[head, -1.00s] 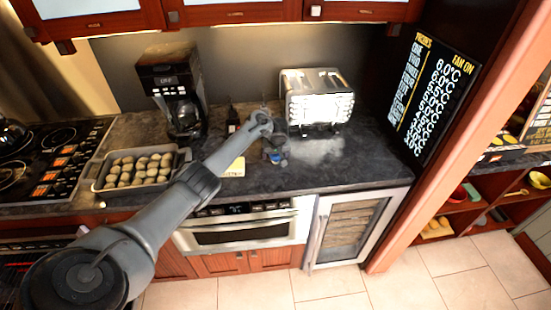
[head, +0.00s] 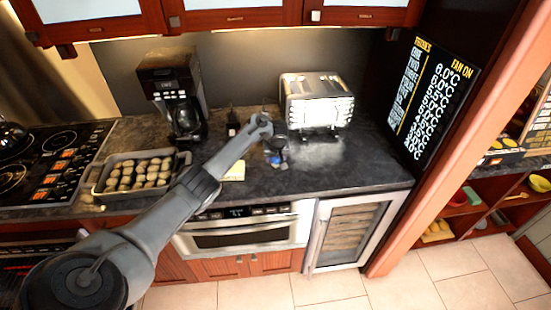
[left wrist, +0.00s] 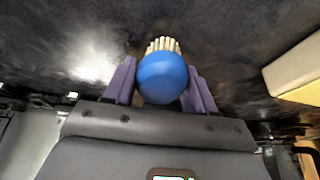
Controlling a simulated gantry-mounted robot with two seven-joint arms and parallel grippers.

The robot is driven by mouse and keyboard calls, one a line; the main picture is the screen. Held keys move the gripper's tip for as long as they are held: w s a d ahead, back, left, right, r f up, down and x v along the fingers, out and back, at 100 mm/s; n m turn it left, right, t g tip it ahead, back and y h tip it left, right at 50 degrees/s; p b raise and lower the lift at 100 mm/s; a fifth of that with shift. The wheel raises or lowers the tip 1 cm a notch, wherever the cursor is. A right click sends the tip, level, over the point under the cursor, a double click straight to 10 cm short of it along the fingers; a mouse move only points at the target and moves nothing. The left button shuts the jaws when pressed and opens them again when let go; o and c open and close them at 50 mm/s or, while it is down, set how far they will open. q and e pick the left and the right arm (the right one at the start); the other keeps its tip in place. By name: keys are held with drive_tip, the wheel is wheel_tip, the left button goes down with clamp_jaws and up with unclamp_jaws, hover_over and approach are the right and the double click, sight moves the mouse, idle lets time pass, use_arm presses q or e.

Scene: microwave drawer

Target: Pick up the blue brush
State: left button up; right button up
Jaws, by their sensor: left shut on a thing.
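The blue brush (left wrist: 162,77) shows in the left wrist view, with a round blue back and pale bristles pointing away from the gripper. It sits between the two purple fingers of my left gripper (left wrist: 161,85), which is shut on it. In the head view the left gripper (head: 278,157) is over the dark counter in front of the toaster, and a small blue part of the brush (head: 283,164) shows below it. I cannot tell whether the bristles touch the counter. My right gripper is not in view.
The silver toaster (head: 316,101) stands behind the gripper. A coffee maker (head: 176,95) and a tray of round items (head: 140,172) are further left. The counter (head: 350,170) is clear to the right.

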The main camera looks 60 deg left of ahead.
use_arm(q)
drive_tip(key=shift+r, duration=0.5)
wheel_tip(320, 180, up, 3)
drive_tip(key=shift+f+p, duration=0.1)
drive_tip(key=shift+p, duration=0.5)
drive_tip(key=w+d+r+p, duration=0.1)
drive_tip(key=d+r+p, duration=0.1)
drive_tip(key=d, duration=0.3)
drive_tip(key=w+d+r+p, duration=0.1)
drive_tip(key=d+r+p, duration=0.1)
drive_tip(key=d+r, duration=0.2)
drive_tip(key=shift+d+r, duration=0.35)
drive_tip(key=shift+d, duration=0.9)
drive_tip(key=o, duration=0.5)
drive_tip(key=c, duration=0.4)
